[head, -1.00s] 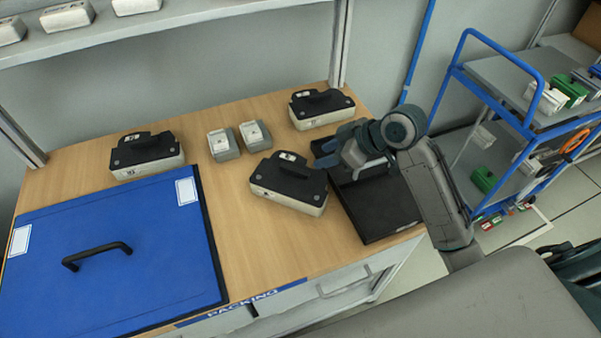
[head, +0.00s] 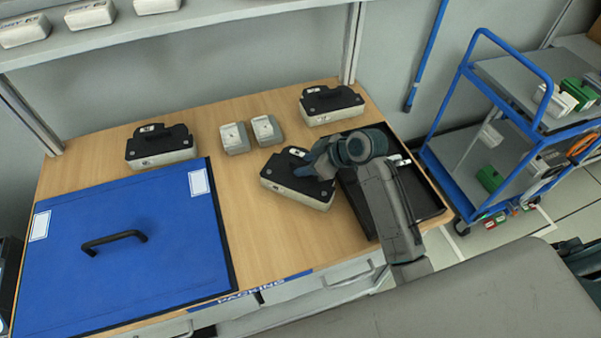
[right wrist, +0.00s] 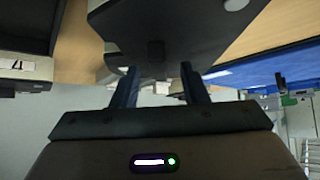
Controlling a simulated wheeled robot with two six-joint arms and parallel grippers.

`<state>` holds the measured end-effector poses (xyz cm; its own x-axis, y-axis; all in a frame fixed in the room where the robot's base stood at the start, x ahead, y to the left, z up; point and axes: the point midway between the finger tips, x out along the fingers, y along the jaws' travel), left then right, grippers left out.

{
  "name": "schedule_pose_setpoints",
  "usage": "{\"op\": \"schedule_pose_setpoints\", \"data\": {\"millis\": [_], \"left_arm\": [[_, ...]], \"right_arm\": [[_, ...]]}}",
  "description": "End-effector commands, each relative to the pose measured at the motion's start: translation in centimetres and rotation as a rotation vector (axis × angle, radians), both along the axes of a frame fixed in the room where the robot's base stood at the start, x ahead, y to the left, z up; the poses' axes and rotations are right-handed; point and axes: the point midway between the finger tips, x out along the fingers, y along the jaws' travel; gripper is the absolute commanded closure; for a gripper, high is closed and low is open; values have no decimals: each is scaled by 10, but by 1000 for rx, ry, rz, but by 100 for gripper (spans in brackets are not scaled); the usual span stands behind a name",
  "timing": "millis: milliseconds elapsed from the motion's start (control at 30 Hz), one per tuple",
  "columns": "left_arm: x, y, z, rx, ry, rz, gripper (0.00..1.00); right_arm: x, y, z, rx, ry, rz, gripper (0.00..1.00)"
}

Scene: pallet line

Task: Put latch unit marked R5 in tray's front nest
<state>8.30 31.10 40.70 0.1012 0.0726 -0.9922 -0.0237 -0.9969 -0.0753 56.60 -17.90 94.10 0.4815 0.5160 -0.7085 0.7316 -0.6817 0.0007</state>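Several latch units with black tops and cream bases lie on the wooden bench: a middle one (head: 290,190), one at back right (head: 330,106) and one at back left (head: 160,148). I cannot read R5 on any of them. The black tray (head: 432,212) stands right of the middle unit, partly hidden by my right arm. My right gripper (head: 312,168) is over the right part of the middle unit. In the right wrist view its fingers (right wrist: 157,88) are apart, with a dark unit (right wrist: 160,30) just beyond them. My left gripper is not in view.
A blue lid with a black handle (head: 150,255) covers the bench's left side. Two small grey-white blocks (head: 250,134) stand behind the middle unit. A shelf (head: 200,22) runs above the back. A blue trolley (head: 500,100) stands at right.

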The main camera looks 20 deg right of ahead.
Motion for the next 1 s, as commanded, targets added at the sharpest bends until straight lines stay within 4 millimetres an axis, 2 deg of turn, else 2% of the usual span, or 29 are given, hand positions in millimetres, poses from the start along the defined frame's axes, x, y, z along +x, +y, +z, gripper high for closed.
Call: {"op": "schedule_pose_setpoints", "data": {"millis": [133, 167, 333, 367, 767, 1000], "left_arm": [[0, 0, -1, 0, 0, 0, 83], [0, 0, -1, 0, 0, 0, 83], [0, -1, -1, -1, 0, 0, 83], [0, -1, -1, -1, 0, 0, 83], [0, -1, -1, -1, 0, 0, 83], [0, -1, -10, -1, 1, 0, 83]], "right_arm": [[0, 0, 0, 0, 0, 0, 60], [0, 0, 0, 0, 0, 0, 64], [0, 0, 0, 0, 0, 0, 97], [0, 0, 0, 0, 0, 0, 100], [0, 0, 1, 0, -2, 0, 100], [1, 0, 15, 1, -7, 0, 100]]}}
